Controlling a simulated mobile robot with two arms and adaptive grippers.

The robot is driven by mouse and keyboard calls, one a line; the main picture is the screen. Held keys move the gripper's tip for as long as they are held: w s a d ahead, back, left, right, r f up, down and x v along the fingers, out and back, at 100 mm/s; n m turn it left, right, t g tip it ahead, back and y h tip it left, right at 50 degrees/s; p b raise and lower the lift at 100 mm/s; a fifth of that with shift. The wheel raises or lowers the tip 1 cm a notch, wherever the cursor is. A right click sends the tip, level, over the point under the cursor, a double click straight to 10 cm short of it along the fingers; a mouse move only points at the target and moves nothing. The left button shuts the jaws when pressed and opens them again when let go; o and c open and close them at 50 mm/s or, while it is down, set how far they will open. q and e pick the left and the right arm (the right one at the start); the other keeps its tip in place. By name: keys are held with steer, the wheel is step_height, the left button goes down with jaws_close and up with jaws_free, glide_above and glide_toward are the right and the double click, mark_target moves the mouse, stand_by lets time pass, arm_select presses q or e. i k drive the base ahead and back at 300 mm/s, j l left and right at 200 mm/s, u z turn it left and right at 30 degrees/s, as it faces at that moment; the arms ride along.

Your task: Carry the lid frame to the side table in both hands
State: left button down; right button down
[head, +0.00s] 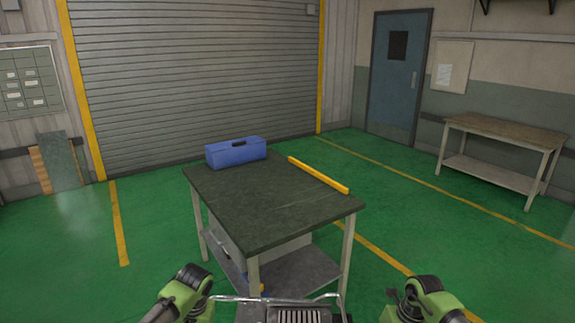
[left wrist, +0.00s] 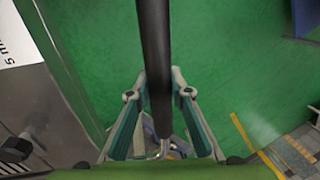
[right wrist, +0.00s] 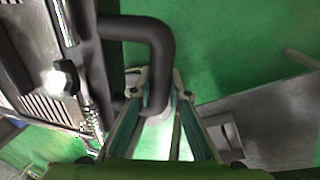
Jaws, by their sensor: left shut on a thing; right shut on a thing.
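The lid frame (head: 297,316), a metal piece with a slotted grille and thin rails, shows in part at the bottom centre of the head view. The right wrist view shows its slotted side and dark bent handle (right wrist: 160,45). My left gripper (left wrist: 159,94) is shut on a dark bar (left wrist: 154,50) of the frame. My right gripper (right wrist: 158,80) is shut on the bent handle. A dark-topped table (head: 270,205) stands ahead; a wooden-topped table (head: 505,135) stands by the right wall. I cannot tell which is the side table. The frame's lower part is out of view.
A blue toolbox (head: 236,152) sits on the far left of the dark table. A yellow bar (head: 318,175) lies along its far right edge. The table's near top is clear. Green floor is open on both sides. Boards (head: 60,160) lean on the left wall.

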mark_target(268, 194)
steer(key=i+j+u, duration=0.15)
steer(key=i+u, duration=0.15)
steer(key=i, duration=0.15)
steer(key=i+u, duration=0.25)
steer(key=i, duration=0.15)
steer(key=i+l+u, duration=0.2)
steer(key=i+l, duration=1.85)
